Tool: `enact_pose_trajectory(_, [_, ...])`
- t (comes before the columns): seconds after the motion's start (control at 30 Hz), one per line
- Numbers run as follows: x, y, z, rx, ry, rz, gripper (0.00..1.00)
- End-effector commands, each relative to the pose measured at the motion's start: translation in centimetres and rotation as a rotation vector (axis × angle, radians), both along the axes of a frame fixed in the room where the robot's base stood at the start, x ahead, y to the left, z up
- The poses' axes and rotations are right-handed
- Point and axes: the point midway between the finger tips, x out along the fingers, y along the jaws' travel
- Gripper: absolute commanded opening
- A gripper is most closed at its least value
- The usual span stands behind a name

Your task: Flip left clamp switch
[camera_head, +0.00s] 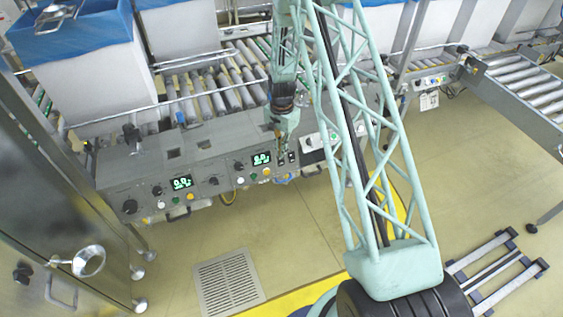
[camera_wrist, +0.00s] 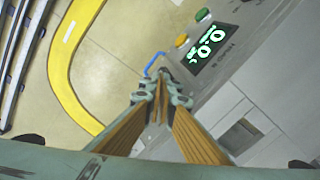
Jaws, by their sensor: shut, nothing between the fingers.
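My gripper (camera_head: 281,158) hangs over the front edge of the grey control panel (camera_head: 210,150), just right of a lit green display (camera_head: 261,159). Its fingers are closed together and empty. In the wrist view, the closed fingertips (camera_wrist: 162,82) are in front of the panel edge, beside the display (camera_wrist: 212,46). A small dark switch (camera_head: 292,156) is on the panel just right of the fingertips. I cannot tell which clamp switch this is. The fingers hide part of the panel, and contact cannot be made out.
A second display (camera_head: 181,183) with knobs and buttons is on the panel's left part. White boxes with blue liners (camera_head: 75,40) stand behind on the left, by a roller conveyor (camera_head: 215,90). The floor in front is open, with a drain grate (camera_head: 228,283).

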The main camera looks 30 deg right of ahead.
Motion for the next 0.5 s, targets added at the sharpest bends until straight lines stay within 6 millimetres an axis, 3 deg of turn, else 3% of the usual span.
enact_pose_trajectory(0.5, [0.0, 0.0, -0.4, 0.0, 0.0, 0.0, 0.0])
